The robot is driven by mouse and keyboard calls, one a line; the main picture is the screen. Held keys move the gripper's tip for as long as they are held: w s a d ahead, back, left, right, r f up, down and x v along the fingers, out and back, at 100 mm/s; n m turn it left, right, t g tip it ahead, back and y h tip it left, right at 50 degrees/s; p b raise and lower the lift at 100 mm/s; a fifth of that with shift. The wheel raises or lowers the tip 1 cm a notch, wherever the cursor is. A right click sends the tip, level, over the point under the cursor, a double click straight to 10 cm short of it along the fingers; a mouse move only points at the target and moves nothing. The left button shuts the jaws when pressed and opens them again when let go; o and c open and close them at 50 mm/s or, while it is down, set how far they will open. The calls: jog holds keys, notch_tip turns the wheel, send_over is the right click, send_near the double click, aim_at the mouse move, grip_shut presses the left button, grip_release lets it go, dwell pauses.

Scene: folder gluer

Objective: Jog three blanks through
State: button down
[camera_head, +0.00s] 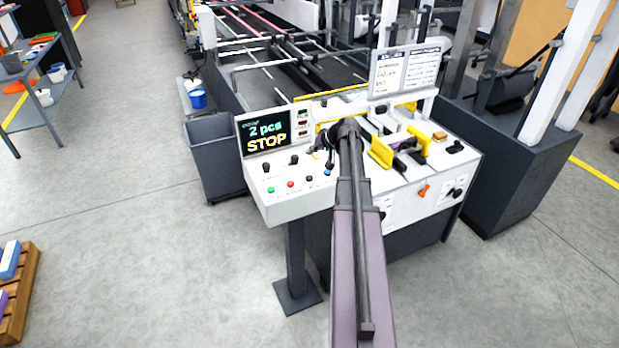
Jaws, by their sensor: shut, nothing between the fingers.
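The folder gluer's control panel (300,200) is white and stands on a dark post. Its screen (266,132) reads "2 pcs" and "STOP". Small buttons sit in a row on the panel: a green button (271,190), a red button (290,184) and a blue button (327,173), with dark knobs (266,167) behind them. My arm reaches up from the bottom over the right part of the panel. My gripper (329,160) is shut and empty, close above the panel near the blue button. The arm partly hides it, and I cannot tell whether it touches anything. No blank is clearly visible.
Yellow guides (381,152) and levers stand right of my arm, below a notice board (409,70). The machine's long bed (262,80) runs away behind. A grey bin (212,150) stands left of the panel. A wooden pallet (22,300) is at lower left. Floor between is clear.

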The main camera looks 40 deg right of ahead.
aim_at(310, 178)
jog(key=shift+f, duration=0.15)
notch_tip(310, 178, down, 8)
jog(key=b, duration=0.8)
jog(key=shift+f+b, duration=0.2)
jog(key=shift+b, duration=0.15)
jog(key=shift+f, duration=0.1)
dwell(1.1)
jog(key=shift+f+b, duration=0.35)
jog(key=shift+b, duration=0.05)
jog(key=shift+f+b, duration=0.45)
dwell(1.0)
jog(key=shift+r, duration=0.15)
jog(key=shift+r+p, duration=0.75)
jog(key=shift+p, duration=0.15)
jog(key=shift+r+p, duration=2.5)
jog(key=shift+r, duration=0.05)
